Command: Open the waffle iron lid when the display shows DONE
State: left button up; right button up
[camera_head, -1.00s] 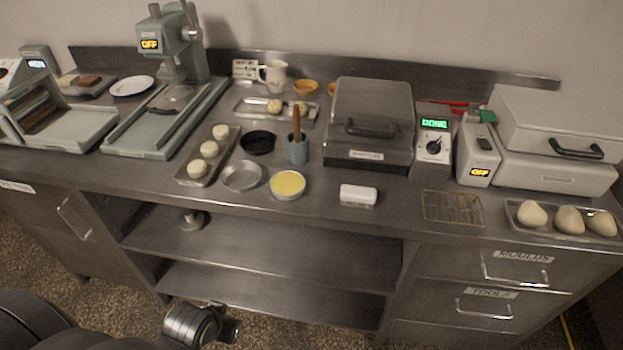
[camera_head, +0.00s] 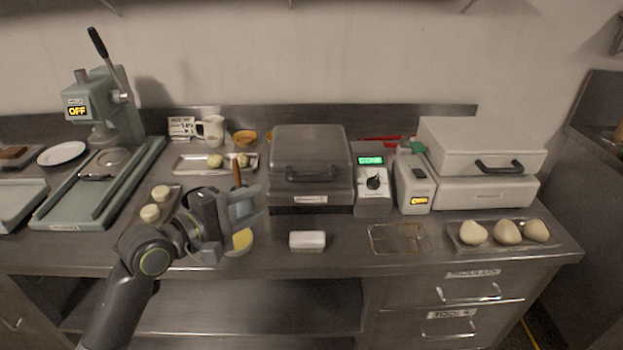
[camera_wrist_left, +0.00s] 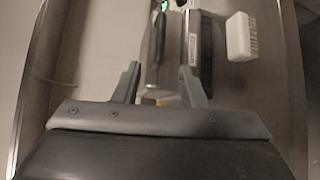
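The waffle iron (camera_head: 310,150) is a dark grey box with its lid shut. Its black lid handle (camera_head: 312,174) is on the front. The control box (camera_head: 372,185) on its right has a green lit display (camera_head: 370,160) that appears to read DONE. My left gripper (camera_head: 258,204) is over the counter, left of and in front of the iron, touching nothing. In the left wrist view the left gripper's fingers (camera_wrist_left: 160,80) are apart and empty, with the iron (camera_wrist_left: 193,45) beyond them. My right gripper is not in view.
A pale lidded appliance (camera_head: 480,150) stands beyond the control box. My left arm partly hides small dishes and a dough tray.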

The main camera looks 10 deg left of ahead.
aim_at(308, 181)
pick_arm(q)
jog(key=x, duration=1.7)
jog(key=shift+f, duration=0.15)
grip_shut()
